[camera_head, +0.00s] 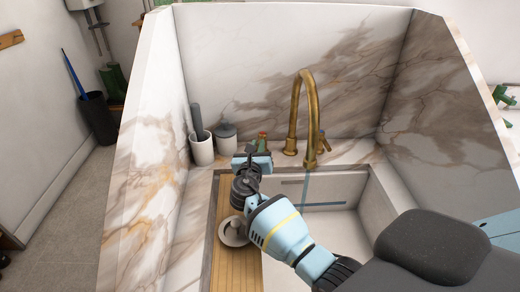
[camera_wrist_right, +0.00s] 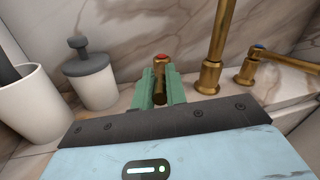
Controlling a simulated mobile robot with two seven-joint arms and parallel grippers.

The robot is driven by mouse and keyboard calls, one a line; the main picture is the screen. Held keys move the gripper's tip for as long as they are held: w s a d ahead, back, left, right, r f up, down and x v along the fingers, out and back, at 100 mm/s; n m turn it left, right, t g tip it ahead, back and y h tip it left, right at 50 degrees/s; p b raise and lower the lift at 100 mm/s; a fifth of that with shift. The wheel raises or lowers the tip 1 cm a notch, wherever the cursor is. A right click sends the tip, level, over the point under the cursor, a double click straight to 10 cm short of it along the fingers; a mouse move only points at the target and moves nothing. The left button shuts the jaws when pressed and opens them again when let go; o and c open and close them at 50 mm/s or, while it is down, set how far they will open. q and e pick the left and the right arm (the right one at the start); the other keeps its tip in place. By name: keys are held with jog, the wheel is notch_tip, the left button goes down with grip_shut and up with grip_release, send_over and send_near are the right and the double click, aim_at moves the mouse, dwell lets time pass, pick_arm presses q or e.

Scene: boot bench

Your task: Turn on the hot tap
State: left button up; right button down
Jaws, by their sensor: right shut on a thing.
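The brass hot tap handle, with a red mark on top, stands left of the spout in the head view (camera_head: 262,136) and shows between green fingers in the right wrist view (camera_wrist_right: 162,62). My right gripper (camera_head: 256,148) is shut on this handle; its fingers (camera_wrist_right: 160,88) clasp it from both sides. The brass spout (camera_head: 296,105) arches over the sink. A thin bluish streak (camera_head: 306,186) hangs below its mouth and looks like water. The blue-marked brass cold tap (camera_wrist_right: 256,60) is on the right with its lever pointing right. My left gripper is not in view.
A white cup (camera_head: 201,152) and a lidded grey-topped pot (camera_head: 226,138) stand close left of my right gripper. A wooden board (camera_head: 229,266) with a round metal piece (camera_head: 234,232) lies left of the basin (camera_head: 346,188). Marble walls enclose the back and sides.

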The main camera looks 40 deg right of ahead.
dwell(0.3)
jog(key=c, duration=1.4)
grip_release()
jog(key=shift+c, duration=0.2)
jog(key=shift+a, duration=0.1)
jog(key=v, duration=0.7)
jog(key=shift+s+a+p, duration=0.2)
jog(key=shift+a+p, duration=0.15)
jog(key=shift+c, duration=0.4)
